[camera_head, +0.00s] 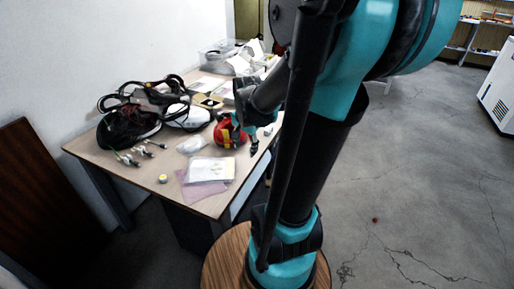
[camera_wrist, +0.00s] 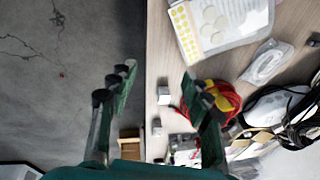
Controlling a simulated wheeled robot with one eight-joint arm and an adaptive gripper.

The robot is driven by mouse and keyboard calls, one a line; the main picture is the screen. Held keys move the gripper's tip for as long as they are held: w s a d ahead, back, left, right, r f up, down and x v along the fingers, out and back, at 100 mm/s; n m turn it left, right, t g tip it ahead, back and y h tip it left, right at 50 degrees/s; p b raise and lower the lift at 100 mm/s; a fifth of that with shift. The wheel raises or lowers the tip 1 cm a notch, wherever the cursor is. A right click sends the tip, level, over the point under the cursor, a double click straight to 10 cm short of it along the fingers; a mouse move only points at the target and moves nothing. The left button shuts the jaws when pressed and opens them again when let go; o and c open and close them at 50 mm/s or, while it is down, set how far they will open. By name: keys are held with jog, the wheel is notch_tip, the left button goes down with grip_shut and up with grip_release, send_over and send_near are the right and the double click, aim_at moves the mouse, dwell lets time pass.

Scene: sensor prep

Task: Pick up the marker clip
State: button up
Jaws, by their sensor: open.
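My gripper (camera_wrist: 160,90) is open and empty in the wrist view, its two fingers spread above the table's edge. A small pale grey block (camera_wrist: 164,95) lies on the table in the gap between the fingers. A second small grey block (camera_wrist: 156,126) lies further down the picture along the same edge. Either could be the marker clip; I cannot tell which. In the head view my gripper (camera_head: 253,146) hangs over the table's right edge, just right of the red and yellow bundle (camera_head: 230,132). The blocks are too small or hidden to tell apart there.
The wooden table (camera_head: 133,178) bears a tangle of black cables (camera_head: 140,98), a clear pouch (camera_head: 193,144), a white sheet on a pink mat (camera_head: 204,192) and a clear bin (camera_head: 218,52) at the back. The red bundle sits close beside one finger. Open floor (camera_head: 400,170) lies right.

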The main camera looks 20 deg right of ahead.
jog(key=w+d+r+m+g, duration=0.1)
jog(key=w+d+r+m, duration=0.25)
jog(key=w+m, duration=0.45)
jog(key=w+d+r+m+g, duration=0.25)
jog(key=w+d+m, duration=0.2)
jog(key=m, duration=0.45)
jog(key=shift+t, duration=0.45)
jog(key=f, duration=1.6)
jog(key=shift+w+a+f, duration=0.35)
jog(key=shift+f, duration=0.05)
jog(key=c, duration=0.9)
